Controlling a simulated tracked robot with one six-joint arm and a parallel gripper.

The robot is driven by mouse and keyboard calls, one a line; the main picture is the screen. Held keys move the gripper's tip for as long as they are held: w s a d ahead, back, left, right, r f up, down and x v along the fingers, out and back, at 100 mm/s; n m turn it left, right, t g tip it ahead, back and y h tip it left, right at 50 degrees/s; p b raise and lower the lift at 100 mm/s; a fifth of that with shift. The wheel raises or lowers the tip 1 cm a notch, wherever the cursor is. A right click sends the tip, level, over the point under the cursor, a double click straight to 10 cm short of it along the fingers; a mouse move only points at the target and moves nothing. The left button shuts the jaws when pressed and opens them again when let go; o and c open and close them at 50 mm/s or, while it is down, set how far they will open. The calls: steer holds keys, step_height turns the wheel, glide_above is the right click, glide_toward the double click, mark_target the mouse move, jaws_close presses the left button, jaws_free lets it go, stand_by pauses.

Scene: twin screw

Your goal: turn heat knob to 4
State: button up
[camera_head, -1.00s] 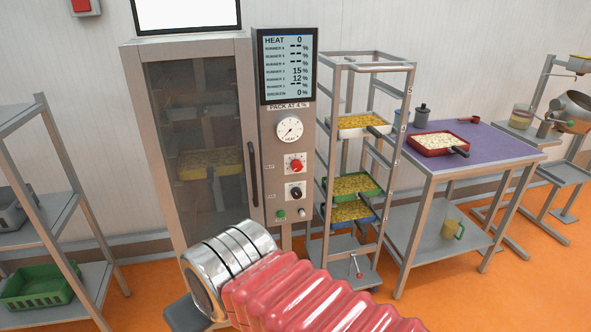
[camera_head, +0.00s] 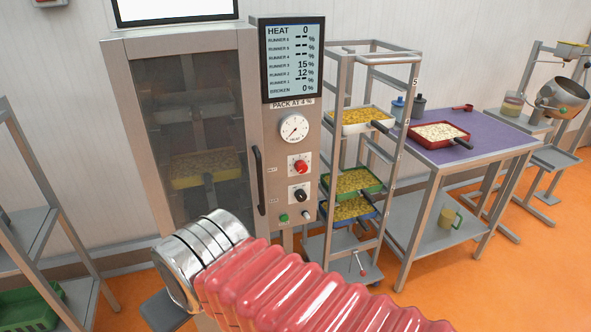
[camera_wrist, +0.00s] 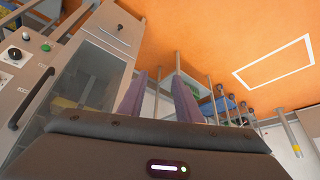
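The tall grey cabinet has a control panel with a red knob (camera_head: 300,167) on a white plate and a black knob (camera_head: 300,195) below it. Their small labels are too blurred to read, so I cannot tell which is the heat knob. A round gauge (camera_head: 294,128) marked HEAT sits above them. The display (camera_head: 293,60) reads HEAT 0. In the wrist view my gripper (camera_wrist: 159,76) has its two purple fingers apart with nothing between them. It touches no knob. The dark knob (camera_wrist: 14,53) shows at the left edge there. My fingers are hidden in the head view.
The cabinet's door handle (camera_head: 258,180) stands out left of the knobs. A rack (camera_head: 345,90) with trays stands close on the right, then a purple-topped table (camera_head: 486,135). A grey shelf (camera_head: 30,215) stands at the left. Orange floor (camera_head: 470,300) is free at the front right.

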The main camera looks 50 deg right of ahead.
steer(key=o, duration=0.3)
steer(key=shift+w+d, duration=0.2)
steer(key=shift+d, duration=0.05)
steer(key=shift+o, duration=1)
steer(key=w+d+f+n+t+h, duration=0.1)
steer(key=w+d+n+h, duration=0.1)
steer(key=w+d, duration=0.7)
steer(key=d, duration=0.3)
steer(key=shift+f+h, duration=0.3)
steer(key=shift+h, duration=0.1)
steer(key=w+d+f+n+t+h, duration=0.1)
steer(key=w+d+f+n+h, duration=0.15)
steer(key=d, duration=0.75)
steer(key=w+d+f+n+t+h, duration=0.15)
steer(key=d+n, duration=0.25)
steer(key=d, duration=0.7)
steer(key=w+d+f+n+t+h, duration=0.1)
steer(key=w+d+f+n+t, duration=0.2)
steer(key=d, duration=0.7)
steer(key=s+d+f+n+t+h, duration=0.1)
steer(key=s+d+f+n+t, duration=0.2)
steer(key=s+d+n, duration=0.3)
steer(key=d+n, duration=0.2)
steer(key=d, duration=0.1)
steer(key=shift+s+f, duration=0.15)
steer(key=shift+n, duration=0.25)
